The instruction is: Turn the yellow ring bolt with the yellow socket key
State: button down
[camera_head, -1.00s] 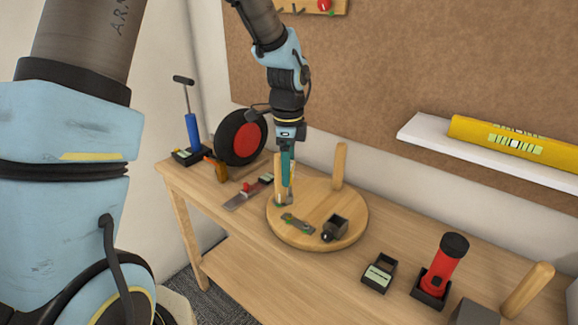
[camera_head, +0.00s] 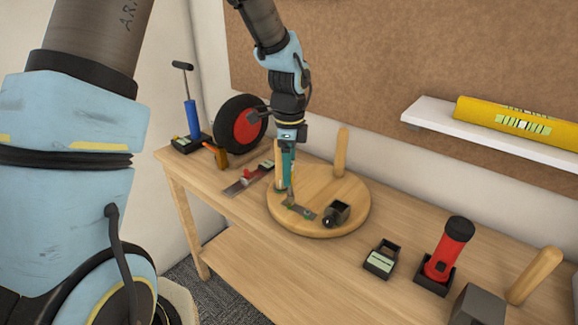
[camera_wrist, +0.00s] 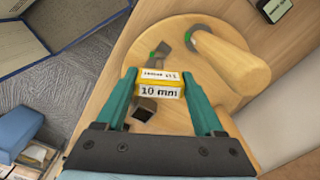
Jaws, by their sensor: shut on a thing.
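My gripper (camera_wrist: 160,76), with teal fingers, is shut on the yellow socket key (camera_wrist: 160,91), a yellow block with white labels, one reading "10 mm". In the head view my gripper (camera_head: 290,196) points down over the left part of the round wooden disc (camera_head: 330,194), at the end of a flat metal strap (camera_head: 302,211) with small green spots. The strap also shows beyond the key in the wrist view (camera_wrist: 163,51). I cannot make out the yellow ring bolt; the key and fingers hide much of that spot. I cannot tell whether the key touches anything below.
An upright wooden peg (camera_head: 341,152) and a dark block (camera_head: 337,212) stand on the disc. Left on the bench are a wheel (camera_head: 240,126), a blue-handled tool (camera_head: 191,117) and a red-handled tool (camera_head: 247,180). A labelled black box (camera_head: 381,259) and red flashlight (camera_head: 448,250) stand right.

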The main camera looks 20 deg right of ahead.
jog(key=shift+f+n, duration=0.4)
jog(key=n, duration=0.3)
jog(key=shift+s, duration=0.1)
jog(key=n, duration=0.6)
jog(key=shift+s+r+n, duration=0.1)
jog(key=shift+n, duration=0.2)
jog(key=n+p, duration=0.1)
jog(key=n, duration=0.5)
jog(key=shift+r+n, duration=0.1)
jog(key=shift+n, duration=0.2)
jog(key=n+p, duration=0.1)
jog(key=n, duration=0.3)
jog(key=shift+d+n, duration=0.15)
jog(key=shift+n, duration=0.15)
